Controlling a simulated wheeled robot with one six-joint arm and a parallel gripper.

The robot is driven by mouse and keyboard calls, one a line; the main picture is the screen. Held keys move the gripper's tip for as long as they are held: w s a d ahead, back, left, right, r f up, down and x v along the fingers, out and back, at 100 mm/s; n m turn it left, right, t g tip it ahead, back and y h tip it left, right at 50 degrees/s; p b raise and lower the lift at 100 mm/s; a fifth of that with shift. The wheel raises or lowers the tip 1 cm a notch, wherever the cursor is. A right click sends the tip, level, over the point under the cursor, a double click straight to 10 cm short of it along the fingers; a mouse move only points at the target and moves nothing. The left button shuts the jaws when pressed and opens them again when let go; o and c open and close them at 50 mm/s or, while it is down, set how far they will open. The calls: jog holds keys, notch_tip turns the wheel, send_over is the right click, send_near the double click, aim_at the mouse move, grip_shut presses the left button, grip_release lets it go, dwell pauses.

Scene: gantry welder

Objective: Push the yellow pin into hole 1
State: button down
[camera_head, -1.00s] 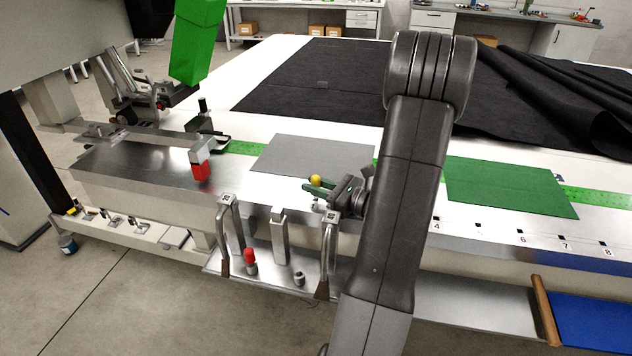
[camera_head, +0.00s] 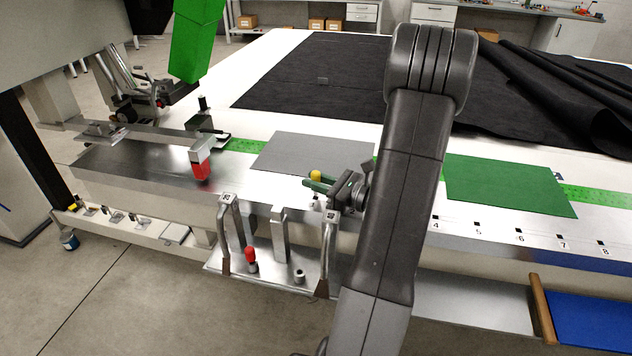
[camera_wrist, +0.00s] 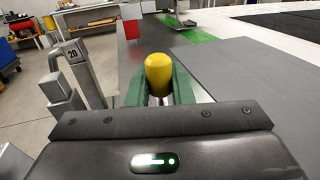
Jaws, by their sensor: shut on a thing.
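The yellow pin (camera_head: 316,175) shows its rounded head above the green fingers of my gripper (camera_head: 318,184). In the wrist view the yellow pin (camera_wrist: 159,74) stands upright between the two green fingers (camera_wrist: 160,92), which are shut on it. My gripper is over the front strip of the table, beside the near edge of the grey sheet. The lower end of the pin is hidden by the fingers. Hole 1 cannot be made out; numbered holes 4 to 8 (camera_head: 519,231) show along the front edge, right of my arm.
A metal bracket with two upright handles (camera_head: 228,235) and a red-topped pin (camera_head: 250,254) stands below and left of my gripper. A red-tipped block (camera_head: 201,170) hangs over the table's left part. The grey sheet (camera_head: 315,152) and green sheet (camera_head: 510,186) lie flat.

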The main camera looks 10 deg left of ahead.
aim_at(315, 201)
jog(key=shift+f+b, duration=0.35)
jog(key=shift+f, duration=0.15)
dwell(0.4)
jog(key=shift+s+f, duration=0.1)
jog(key=shift+f, duration=0.1)
jog(key=shift+s+f+b, duration=0.3)
jog(key=shift+f+b, duration=0.35)
jog(key=shift+s+f+b, duration=0.25)
jog(key=shift+f+b, duration=0.35)
jog(key=shift+s+f, duration=0.15)
jog(key=shift+f, duration=0.1)
jog(key=shift+r, duration=0.2)
jog(key=shift+w+r+p, duration=0.25)
jog(key=shift+r+p, duration=0.3)
jog(key=shift+r, duration=0.05)
jog(key=shift+w+r+p, duration=0.2)
jog(key=shift+r+p, duration=0.35)
jog(key=shift+r, duration=0.1)
jog(key=shift+w+r+p, duration=0.25)
jog(key=shift+r+p, duration=0.3)
jog(key=shift+r, duration=0.05)
jog(key=shift+w+r, duration=0.1)
jog(key=shift+r, duration=0.05)
jog(key=shift+f+b, duration=0.35)
jog(key=shift+f, duration=0.2)
jog(key=shift+f, duration=0.25)
